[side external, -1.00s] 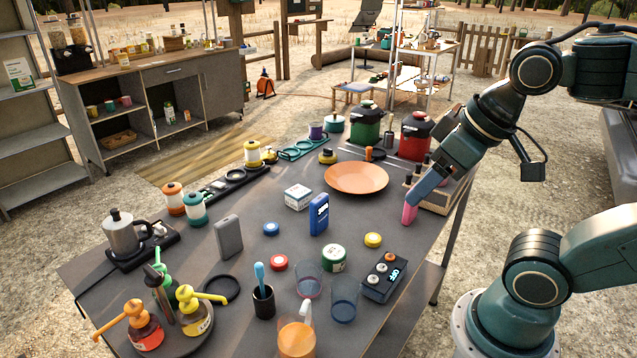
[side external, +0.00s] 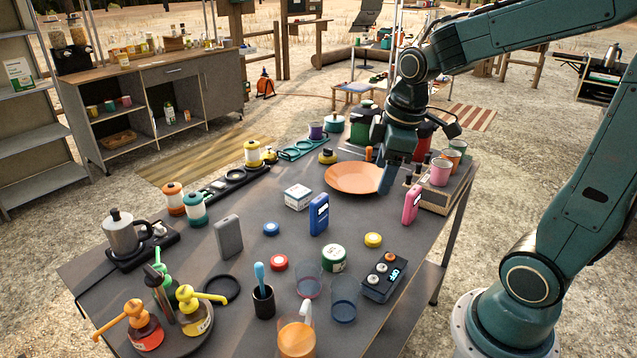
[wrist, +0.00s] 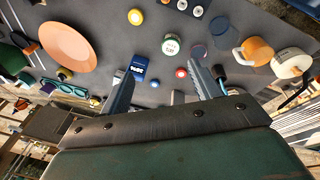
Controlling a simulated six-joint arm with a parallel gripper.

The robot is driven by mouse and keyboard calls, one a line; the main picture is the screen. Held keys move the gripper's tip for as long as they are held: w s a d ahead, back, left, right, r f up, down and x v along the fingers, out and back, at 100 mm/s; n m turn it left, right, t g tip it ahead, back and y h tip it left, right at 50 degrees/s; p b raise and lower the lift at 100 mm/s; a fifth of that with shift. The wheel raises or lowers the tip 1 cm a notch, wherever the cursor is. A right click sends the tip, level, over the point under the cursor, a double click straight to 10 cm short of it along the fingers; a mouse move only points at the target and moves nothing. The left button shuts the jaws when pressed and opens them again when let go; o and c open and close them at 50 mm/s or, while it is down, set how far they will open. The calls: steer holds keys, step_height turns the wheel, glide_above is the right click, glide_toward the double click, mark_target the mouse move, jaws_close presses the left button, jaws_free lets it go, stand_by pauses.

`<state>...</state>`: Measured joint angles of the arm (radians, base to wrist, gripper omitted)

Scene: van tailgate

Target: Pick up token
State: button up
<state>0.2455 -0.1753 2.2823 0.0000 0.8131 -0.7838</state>
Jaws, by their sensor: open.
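Three small round tokens lie flat on the dark table: a yellow one (side external: 373,240), a red one (side external: 279,262) and a blue one (side external: 271,229). The yellow (wrist: 136,17) and red (wrist: 181,73) ones also show in the wrist view. My gripper (side external: 387,182) is open and empty, pointing down beside the right rim of the orange plate, apart from all three tokens. In the wrist view its two fingers (wrist: 163,90) stand wide apart.
A blue upright case (side external: 319,214), a green-and-white tin (side external: 333,258) and a pink upright case (side external: 412,205) stand among the tokens. The orange plate (side external: 353,179) lies behind. Clear glasses (side external: 344,300) and a black switch box (side external: 383,277) stand toward the front.

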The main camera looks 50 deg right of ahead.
steer(key=w+d+f+n+g, duration=0.2)
steer(key=w+d+f+n, duration=0.2)
steer(key=d+f, duration=0.4)
step_height(320, 180, down, 2)
steer(key=shift+w+d+f+n+g+y, duration=0.3)
steer(key=shift+w+d+n, duration=0.1)
steer(key=shift+n, duration=0.1)
glide_above(373, 238)
steer(key=shift+f, duration=4.25)
steer(key=shift+f, duration=0.1)
steer(key=shift+d+f, duration=0.1)
steer(key=shift+f, duration=2.4)
steer(key=c, duration=1.1)
